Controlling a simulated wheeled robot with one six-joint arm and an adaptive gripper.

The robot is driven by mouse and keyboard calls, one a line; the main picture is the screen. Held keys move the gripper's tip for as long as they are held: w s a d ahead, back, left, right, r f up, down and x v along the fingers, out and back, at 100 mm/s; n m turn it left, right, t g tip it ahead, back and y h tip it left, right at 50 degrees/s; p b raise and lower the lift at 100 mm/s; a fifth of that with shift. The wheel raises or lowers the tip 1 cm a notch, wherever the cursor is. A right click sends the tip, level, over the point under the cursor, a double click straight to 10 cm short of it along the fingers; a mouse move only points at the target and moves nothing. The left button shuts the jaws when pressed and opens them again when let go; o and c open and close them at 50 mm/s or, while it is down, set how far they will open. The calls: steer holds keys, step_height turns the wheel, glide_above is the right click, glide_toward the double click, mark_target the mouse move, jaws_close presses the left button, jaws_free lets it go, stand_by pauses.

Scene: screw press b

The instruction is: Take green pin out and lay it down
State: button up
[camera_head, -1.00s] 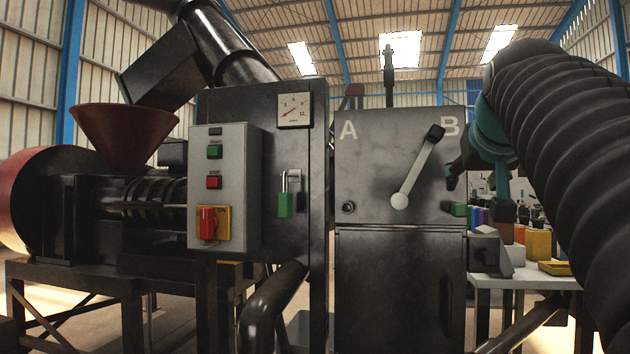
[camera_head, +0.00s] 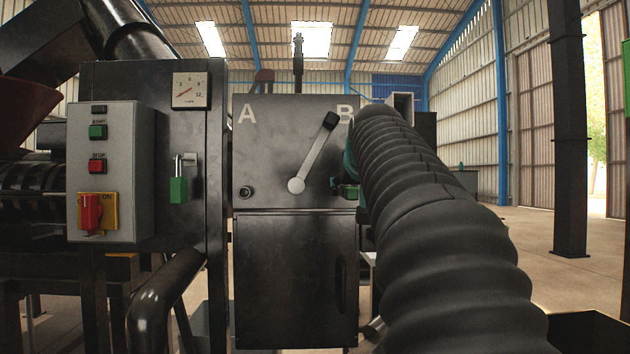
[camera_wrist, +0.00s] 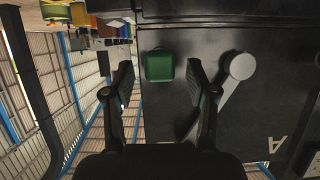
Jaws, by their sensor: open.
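The green pin (camera_wrist: 159,66) shows as a rounded green block standing out from the dark press face in the wrist view. In the head view a small part of the green pin (camera_head: 349,192) shows at the right edge of the press, below the letter B, beside my arm. My gripper (camera_wrist: 160,68) is open, with one finger on each side of the green pin and a gap on both sides. How deep the fingers reach around it I cannot tell. In the head view my own arm hides most of my gripper.
A lever with a round pale hub (camera_head: 296,185) points up toward B on the press door (camera_head: 270,150); its hub is near one finger in the wrist view. A green padlock (camera_head: 178,190) hangs on the left cabinet. Coloured blocks (camera_wrist: 80,14) sit beyond the press edge.

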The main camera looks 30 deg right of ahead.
steer(key=shift+w+d+f, duration=0.15)
steer(key=shift+w+d, duration=0.05)
steer(key=shift+w, duration=0.2)
jaws_close()
